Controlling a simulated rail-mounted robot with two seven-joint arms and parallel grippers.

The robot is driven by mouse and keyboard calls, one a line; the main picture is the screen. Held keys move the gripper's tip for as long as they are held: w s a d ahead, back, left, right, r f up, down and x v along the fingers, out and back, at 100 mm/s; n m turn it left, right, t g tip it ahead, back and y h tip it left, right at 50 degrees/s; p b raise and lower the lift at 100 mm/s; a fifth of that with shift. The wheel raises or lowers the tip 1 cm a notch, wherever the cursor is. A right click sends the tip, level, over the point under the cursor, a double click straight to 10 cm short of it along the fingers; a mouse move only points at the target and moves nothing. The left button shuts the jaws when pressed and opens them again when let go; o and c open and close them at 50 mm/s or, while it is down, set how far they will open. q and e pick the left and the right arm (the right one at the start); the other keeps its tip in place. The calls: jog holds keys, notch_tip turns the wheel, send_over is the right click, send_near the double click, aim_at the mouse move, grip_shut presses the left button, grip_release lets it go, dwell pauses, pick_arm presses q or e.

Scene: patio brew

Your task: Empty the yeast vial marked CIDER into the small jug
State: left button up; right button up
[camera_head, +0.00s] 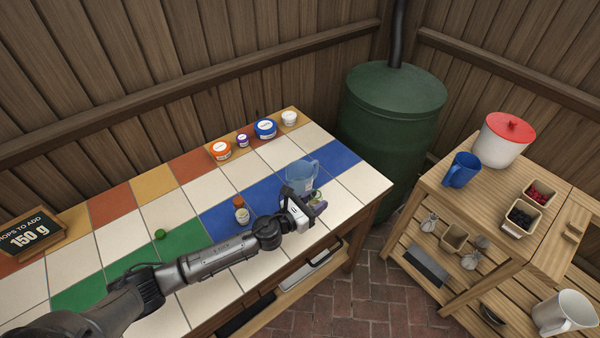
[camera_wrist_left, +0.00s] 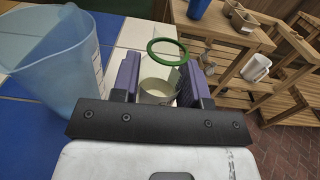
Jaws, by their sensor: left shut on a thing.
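My left gripper (camera_head: 311,202) is shut on a small clear vial (camera_wrist_left: 157,91) with a green ring at its open mouth and pale stuff inside. Its purple finger pads (camera_wrist_left: 160,82) stand on either side of the vial. No label on the vial is readable. The small jug (camera_head: 300,177), clear blue, stands upright on the tiles just behind the gripper; in the left wrist view it is close on the left (camera_wrist_left: 62,65), apart from the vial. A green cap (camera_head: 160,234) lies on the tiles. My right gripper is not in view.
An orange-capped bottle (camera_head: 241,213) stands left of the jug, near my left arm. Several small tubs, including a blue one (camera_head: 265,128), line the back edge. A sign (camera_head: 30,236) reads 150 g. A wooden shelf with a blue mug (camera_head: 462,170) stands at right.

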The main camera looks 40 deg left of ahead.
pick_arm(q)
jog(key=shift+a+f, duration=0.2)
jog(key=shift+f, duration=0.2)
